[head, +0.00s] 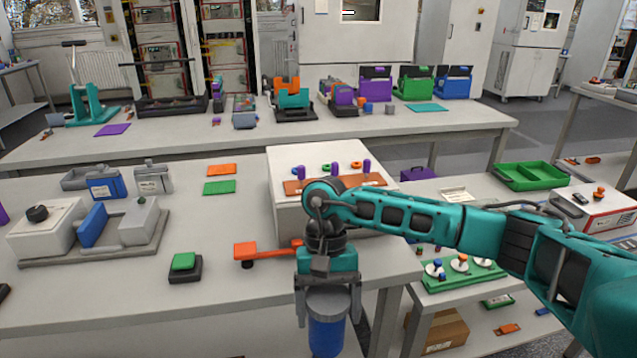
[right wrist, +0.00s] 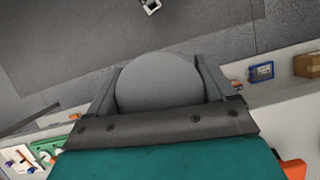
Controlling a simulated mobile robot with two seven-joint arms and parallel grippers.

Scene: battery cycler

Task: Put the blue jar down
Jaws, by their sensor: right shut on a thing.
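The blue jar (head: 326,337) has a grey lid (head: 328,302) and hangs upright below my right gripper (head: 328,290) in the head view. The gripper's fingers are shut on the jar, one on each side of the lid. In the right wrist view the round grey lid (right wrist: 158,83) sits between the two fingers, and the rest of the jar is hidden beneath it. The jar appears in front of the near bench's (head: 225,318) front edge, with grey floor (right wrist: 195,40) behind the lid in the wrist view. My left gripper is not in view.
An orange flat-handled part (head: 262,250) and a green-topped block (head: 184,262) stand near the bench edge. A white box (head: 290,215) with an orange rack is behind my right arm. Blue and grey containers (head: 104,187) stand at left. Bench surface between is clear.

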